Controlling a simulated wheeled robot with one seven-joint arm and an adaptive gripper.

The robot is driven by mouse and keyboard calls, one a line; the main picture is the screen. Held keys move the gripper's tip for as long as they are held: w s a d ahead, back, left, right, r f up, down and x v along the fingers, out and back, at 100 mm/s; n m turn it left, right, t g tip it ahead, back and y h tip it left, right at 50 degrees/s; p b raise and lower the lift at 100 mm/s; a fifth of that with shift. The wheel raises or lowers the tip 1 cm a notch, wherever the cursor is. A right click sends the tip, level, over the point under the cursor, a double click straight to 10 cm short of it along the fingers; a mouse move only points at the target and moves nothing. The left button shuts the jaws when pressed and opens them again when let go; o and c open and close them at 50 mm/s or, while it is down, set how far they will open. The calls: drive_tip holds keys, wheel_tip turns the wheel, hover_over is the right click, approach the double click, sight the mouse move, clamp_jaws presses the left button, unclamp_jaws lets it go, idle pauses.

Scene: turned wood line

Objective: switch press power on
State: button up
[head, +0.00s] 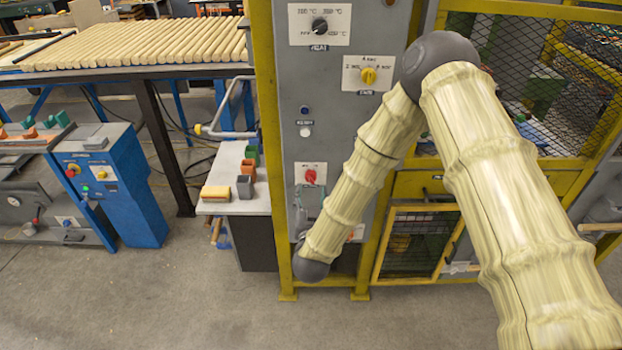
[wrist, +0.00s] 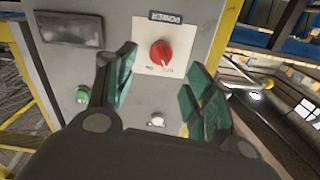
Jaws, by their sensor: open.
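The power switch is a red rotary knob (wrist: 161,52) on a white plate below an upside-down "POWER" label (wrist: 166,17) in the wrist view. Its pale pointer mark points down in that picture, towards the small plate markings, which are too blurred to read surely. In the head view the red knob (head: 311,177) sits low on the grey press panel (head: 290,80). My gripper (wrist: 160,80) is open and empty, its teal-padded fingers either side of the knob's line and apart from it. In the head view my arm covers most of the gripper.
A green button (wrist: 82,94) and a white button (wrist: 157,119) sit near the knob. A yellow knob (head: 368,75) and a black dial (head: 319,25) are higher on the panel. A small side table (head: 225,207) with coloured blocks stands left; yellow frame posts flank the panel.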

sight(311, 180)
drive_tip(key=w+p, duration=0.1)
drive_tip(key=w, duration=0.5)
drive_tip(key=shift+w+p, duration=0.35)
drive_tip(key=c, duration=1)
